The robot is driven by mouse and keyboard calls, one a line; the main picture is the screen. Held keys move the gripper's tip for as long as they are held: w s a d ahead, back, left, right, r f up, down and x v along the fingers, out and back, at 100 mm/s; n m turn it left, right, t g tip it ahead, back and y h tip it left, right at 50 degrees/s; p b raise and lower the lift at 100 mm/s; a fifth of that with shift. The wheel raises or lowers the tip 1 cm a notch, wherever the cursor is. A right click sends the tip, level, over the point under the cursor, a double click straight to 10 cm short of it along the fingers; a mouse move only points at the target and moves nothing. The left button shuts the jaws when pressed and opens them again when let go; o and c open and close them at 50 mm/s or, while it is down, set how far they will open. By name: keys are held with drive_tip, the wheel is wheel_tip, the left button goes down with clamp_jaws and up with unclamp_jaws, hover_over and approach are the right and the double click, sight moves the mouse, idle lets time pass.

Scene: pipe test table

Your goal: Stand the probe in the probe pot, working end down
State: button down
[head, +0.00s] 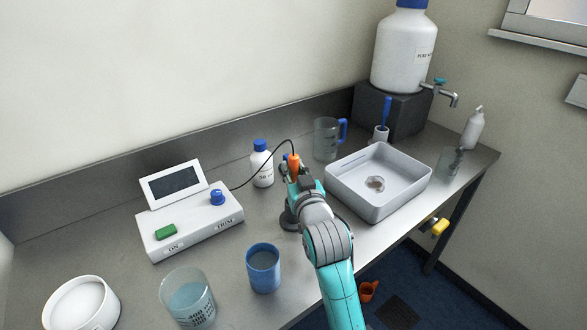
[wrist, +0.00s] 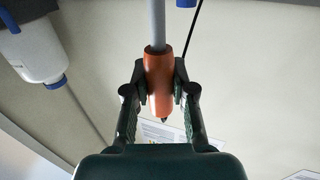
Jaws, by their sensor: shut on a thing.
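The probe has an orange body (head: 294,163), and a dark cable runs from it to the meter. My gripper (head: 291,174) is shut on the orange body and holds it above the bench. In the wrist view the orange body (wrist: 160,80) sits between both fingers of my gripper (wrist: 160,88). That view looks upside down, and the grey shaft (wrist: 158,22) runs out of its top edge, so the working end is not visible. The blue pot (head: 263,270), which looks like the probe pot, stands upright at the front, left of my arm, with liquid inside.
A white meter (head: 190,225), a glass beaker (head: 188,300) and a white tub (head: 82,305) stand left. A blue-capped bottle (head: 262,165) and a jug (head: 326,138) stand behind. A grey tray (head: 390,198) lies right.

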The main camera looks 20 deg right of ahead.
drive_tip(key=shift+f, duration=0.3)
drive_tip(key=c, duration=0.9)
unclamp_jaws()
drive_tip(key=s, duration=1.2)
drive_tip(key=shift+a, duration=0.25)
